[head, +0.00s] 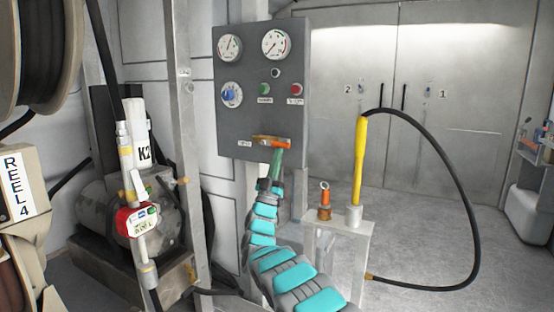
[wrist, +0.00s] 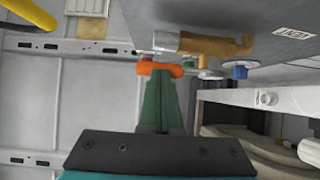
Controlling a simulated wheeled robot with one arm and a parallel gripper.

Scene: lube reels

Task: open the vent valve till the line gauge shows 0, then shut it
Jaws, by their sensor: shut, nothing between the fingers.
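The grey panel (head: 232,120) carries two round dials at its top, a left gauge (head: 229,47) and a right gauge (head: 276,44). Their scales and captions are too small to read, so I cannot tell which is the line gauge. The vent valve (head: 262,137) is brass with an orange handle, low on the panel.
A blue knob (head: 232,95), a green button (head: 264,88) and a red button (head: 296,89) are above the valve. A yellow handle (head: 360,160) with a black hose stands on a small stand to the right. A reel and meter are left. Floor at right is open.

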